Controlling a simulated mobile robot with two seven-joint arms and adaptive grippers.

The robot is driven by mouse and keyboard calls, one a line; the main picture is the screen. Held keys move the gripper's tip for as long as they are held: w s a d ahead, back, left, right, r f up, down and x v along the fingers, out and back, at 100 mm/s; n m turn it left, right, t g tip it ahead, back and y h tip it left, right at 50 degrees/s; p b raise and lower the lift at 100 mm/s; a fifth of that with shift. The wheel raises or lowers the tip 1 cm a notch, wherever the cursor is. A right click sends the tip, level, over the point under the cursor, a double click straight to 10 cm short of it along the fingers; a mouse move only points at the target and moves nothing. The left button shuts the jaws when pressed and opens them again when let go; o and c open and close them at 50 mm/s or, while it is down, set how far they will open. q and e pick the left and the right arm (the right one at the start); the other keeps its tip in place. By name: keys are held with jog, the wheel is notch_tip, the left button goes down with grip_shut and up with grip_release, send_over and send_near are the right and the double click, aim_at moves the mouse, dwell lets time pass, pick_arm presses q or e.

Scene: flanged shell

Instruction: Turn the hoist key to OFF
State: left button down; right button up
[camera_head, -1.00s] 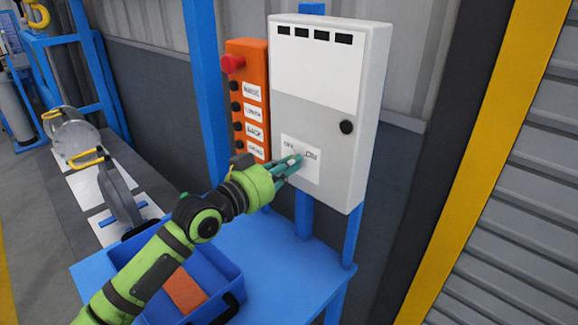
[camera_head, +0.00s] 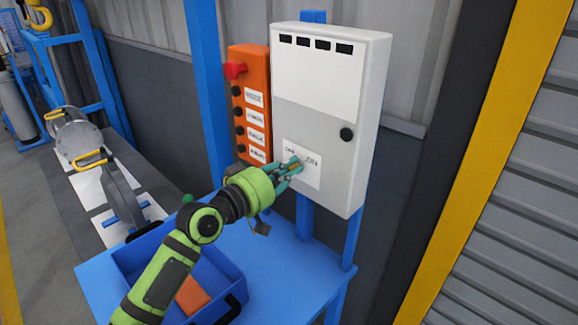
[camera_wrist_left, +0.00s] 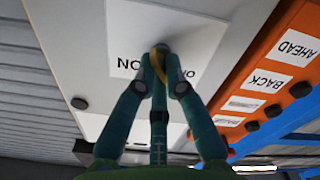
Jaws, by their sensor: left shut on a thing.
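The hoist key switch sits on the white label (camera_head: 313,172) low on the grey control box (camera_head: 318,125). The label reads OFF at the left and ON at the right, partly covered by my fingers. My left gripper (camera_head: 295,166) is shut at the switch, its teal fingers reaching the label. In the left wrist view the fingertips (camera_wrist_left: 158,62) close on a small yellowish key (camera_wrist_left: 161,48) at a dark round base. The fingers hide most of the key, so I cannot tell its exact angle. My right gripper is not in view.
An orange pendant (camera_head: 251,105) with a red button (camera_head: 234,70) and labelled black buttons hangs just left of the box. A black knob (camera_head: 346,134) sits on the box's right side. Below are a blue table (camera_head: 275,265) and a blue tray (camera_head: 232,268).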

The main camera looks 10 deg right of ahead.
pick_arm(q)
jog(key=shift+n, duration=0.6)
jog(key=c, duration=1.3)
grip_release()
jog(key=v, duration=1.2)
